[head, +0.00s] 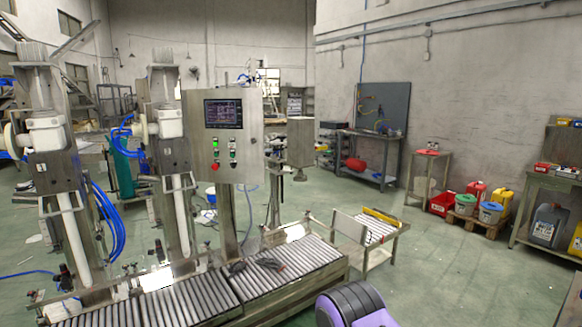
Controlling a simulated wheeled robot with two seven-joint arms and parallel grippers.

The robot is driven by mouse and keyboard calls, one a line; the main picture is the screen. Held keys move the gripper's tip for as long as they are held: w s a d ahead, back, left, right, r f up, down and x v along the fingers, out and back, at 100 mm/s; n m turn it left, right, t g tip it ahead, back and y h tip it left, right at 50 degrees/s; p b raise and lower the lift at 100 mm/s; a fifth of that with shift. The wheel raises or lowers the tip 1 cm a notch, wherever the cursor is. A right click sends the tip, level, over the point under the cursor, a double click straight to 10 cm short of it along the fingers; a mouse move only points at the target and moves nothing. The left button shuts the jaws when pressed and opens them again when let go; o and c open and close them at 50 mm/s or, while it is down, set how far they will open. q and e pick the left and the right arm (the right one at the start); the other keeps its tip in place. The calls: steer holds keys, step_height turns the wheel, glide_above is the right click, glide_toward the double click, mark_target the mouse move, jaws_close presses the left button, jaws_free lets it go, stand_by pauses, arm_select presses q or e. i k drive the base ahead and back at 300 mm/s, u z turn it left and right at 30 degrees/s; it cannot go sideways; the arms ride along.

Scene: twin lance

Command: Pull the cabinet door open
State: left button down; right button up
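A grey metal control cabinet (242,165) stands left of centre in the head view, mounted above the roller conveyor. Its front door carries a dark screen, a green light, a red button and small switches. A small dark latch or lock sits near the right edge of the front. The door looks closed, with no gap that I can make out. Neither of my grippers is in view, so nothing of mine is seen touching the door.
The roller conveyor (270,276) runs below the cabinet, with filling columns (168,140) at its left. A small roller stand (364,258) stands at its right end. Green floor is open at centre right.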

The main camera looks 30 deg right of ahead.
mark_target(249, 159)
steer(key=z, duration=0.7)
steer(key=i, duration=1)
steer(key=z, duration=0.9)
steer(key=i, duration=1.1)
steer(key=u, duration=0.35)
steer(key=i, duration=1.2)
steer(key=u, duration=0.55)
